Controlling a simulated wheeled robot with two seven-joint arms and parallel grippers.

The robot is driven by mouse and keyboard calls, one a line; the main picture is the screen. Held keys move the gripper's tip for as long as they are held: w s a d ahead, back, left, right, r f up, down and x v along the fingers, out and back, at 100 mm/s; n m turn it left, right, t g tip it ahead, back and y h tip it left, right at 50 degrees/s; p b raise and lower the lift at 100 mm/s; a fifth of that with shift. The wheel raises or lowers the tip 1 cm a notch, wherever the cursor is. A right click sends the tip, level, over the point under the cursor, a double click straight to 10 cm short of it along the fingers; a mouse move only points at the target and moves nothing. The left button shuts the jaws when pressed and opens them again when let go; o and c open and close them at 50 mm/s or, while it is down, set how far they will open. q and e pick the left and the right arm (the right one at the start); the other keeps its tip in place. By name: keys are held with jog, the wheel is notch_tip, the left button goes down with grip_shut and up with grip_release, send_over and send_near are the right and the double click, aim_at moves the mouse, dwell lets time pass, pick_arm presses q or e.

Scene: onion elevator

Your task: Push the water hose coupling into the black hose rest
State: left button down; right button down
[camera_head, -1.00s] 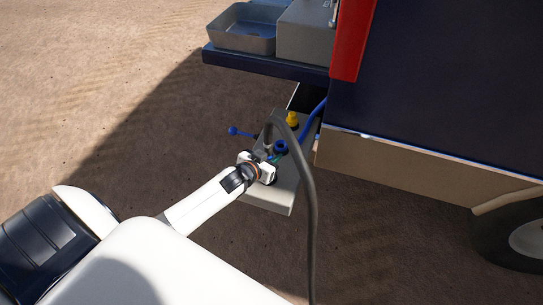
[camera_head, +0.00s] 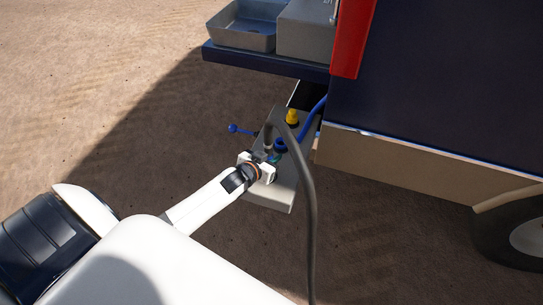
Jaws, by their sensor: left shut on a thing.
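My left gripper (camera_head: 262,166) is over the grey block near the centre of the head view. It is shut on the water hose coupling (camera_head: 267,146), at the end of the dark grey hose (camera_head: 312,215). The hose arches up from the coupling and hangs down to the right. The gripper hides the lower part of the coupling, so I cannot tell how it sits against what is below. I cannot make out the black hose rest clearly. My right gripper is not in view.
The grey block (camera_head: 283,196) carries a yellow cap (camera_head: 292,117), a blue fitting (camera_head: 281,144) and a blue-handled lever (camera_head: 233,129). A blue hose (camera_head: 314,119) runs to the dark blue vehicle (camera_head: 440,85). A shelf (camera_head: 265,63) juts out above. Open dirt ground lies left.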

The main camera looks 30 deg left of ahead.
pick_arm(q)
jog(key=shift+f, duration=0.35)
jog(key=shift+f, duration=0.3)
dwell(0.4)
jog(key=c, duration=1.1)
grip_release()
